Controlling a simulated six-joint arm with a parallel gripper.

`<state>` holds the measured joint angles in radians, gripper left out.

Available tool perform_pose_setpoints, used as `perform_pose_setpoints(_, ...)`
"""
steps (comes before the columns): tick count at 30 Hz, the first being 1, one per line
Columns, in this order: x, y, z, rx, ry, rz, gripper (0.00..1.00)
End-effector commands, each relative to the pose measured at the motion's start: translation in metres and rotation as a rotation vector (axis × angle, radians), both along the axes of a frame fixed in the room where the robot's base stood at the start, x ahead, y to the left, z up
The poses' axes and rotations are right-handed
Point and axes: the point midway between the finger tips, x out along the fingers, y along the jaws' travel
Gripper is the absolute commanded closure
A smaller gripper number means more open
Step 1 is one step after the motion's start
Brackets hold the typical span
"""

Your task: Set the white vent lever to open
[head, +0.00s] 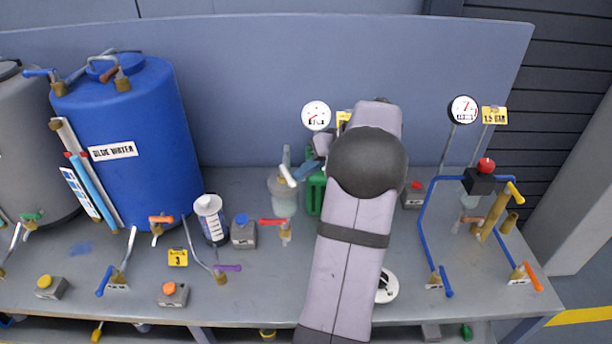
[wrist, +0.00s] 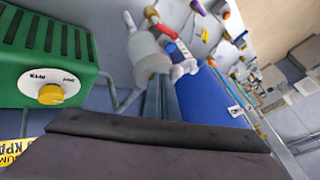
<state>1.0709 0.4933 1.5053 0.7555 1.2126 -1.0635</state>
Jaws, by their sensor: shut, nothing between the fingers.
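The white vent lever (head: 287,176) is a short, slanted white handle at the top of a translucent vessel (head: 284,198), just left of my arm. My gripper (head: 298,176) is shut and empty, with its blue-grey fingertips close to the lever's right side. Part of the vessel is hidden behind the fingers in the wrist view.
A green box with a yellow knob (wrist: 50,94) stands at the left of the wrist view. A red-handled valve (head: 272,222) is left of my arm. A blue drum (head: 130,180) stands further left, and blue piping (head: 423,230) is at right. My arm hides the middle bench.

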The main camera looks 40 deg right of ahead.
Motion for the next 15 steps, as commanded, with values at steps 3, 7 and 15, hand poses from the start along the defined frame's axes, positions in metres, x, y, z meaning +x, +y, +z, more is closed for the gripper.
perform_pose_setpoints(3,0.0,0.007,-0.007,-0.002,-0.003,-0.073,1.0)
perform_pose_setpoints(7,0.0,0.013,-0.006,-0.002,-0.004,-0.164,1.0)
perform_pose_setpoints(15,0.001,0.022,-0.003,-0.001,-0.001,-0.245,1.0)
